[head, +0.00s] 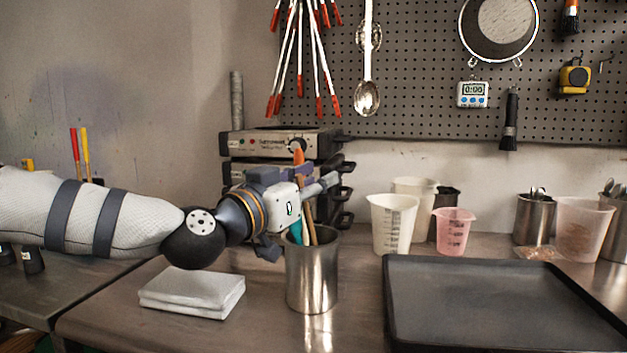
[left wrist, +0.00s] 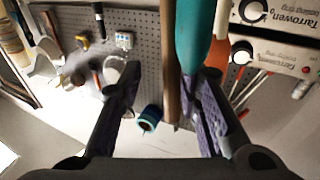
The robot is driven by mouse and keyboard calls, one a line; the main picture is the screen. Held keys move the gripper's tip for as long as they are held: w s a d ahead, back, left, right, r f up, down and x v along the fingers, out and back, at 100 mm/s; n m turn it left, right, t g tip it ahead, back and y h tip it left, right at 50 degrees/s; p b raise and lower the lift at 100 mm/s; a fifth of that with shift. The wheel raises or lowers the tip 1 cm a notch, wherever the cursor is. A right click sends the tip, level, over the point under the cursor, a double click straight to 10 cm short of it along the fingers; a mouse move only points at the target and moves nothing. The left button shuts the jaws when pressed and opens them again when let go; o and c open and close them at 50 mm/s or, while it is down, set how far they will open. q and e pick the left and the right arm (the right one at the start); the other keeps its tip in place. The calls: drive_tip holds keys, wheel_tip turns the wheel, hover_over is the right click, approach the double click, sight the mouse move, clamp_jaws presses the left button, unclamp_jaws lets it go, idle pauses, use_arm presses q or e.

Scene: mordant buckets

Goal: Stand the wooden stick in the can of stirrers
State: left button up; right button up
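The can of stirrers (head: 312,275) is a shiny steel can standing on the bench, left of the black tray. A brown wooden stick (head: 312,226), a teal handle (head: 296,231) and an orange-tipped stirrer (head: 299,157) rise from its mouth, partly hidden by my gripper. My left gripper (head: 325,184) is level, just above the can's rim, pointing right. In the left wrist view its purple-padded fingers (left wrist: 171,85) stand apart. The wooden stick (left wrist: 171,60) shows between them with a gap on each side; the teal handle (left wrist: 191,38) is near the right finger. My right gripper is out of view.
A folded white cloth (head: 192,291) lies left of the can. The black tray (head: 490,262) fills the right front. Measuring cups (head: 393,224), a pink cup (head: 455,231) and a smaller steel can (head: 534,220) stand behind it. Stacked instruments (head: 270,144) stand behind my gripper.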

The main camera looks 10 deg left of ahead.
use_arm(q)
drive_tip(key=v, duration=1.2)
drive_tip(key=shift+a, duration=0.1)
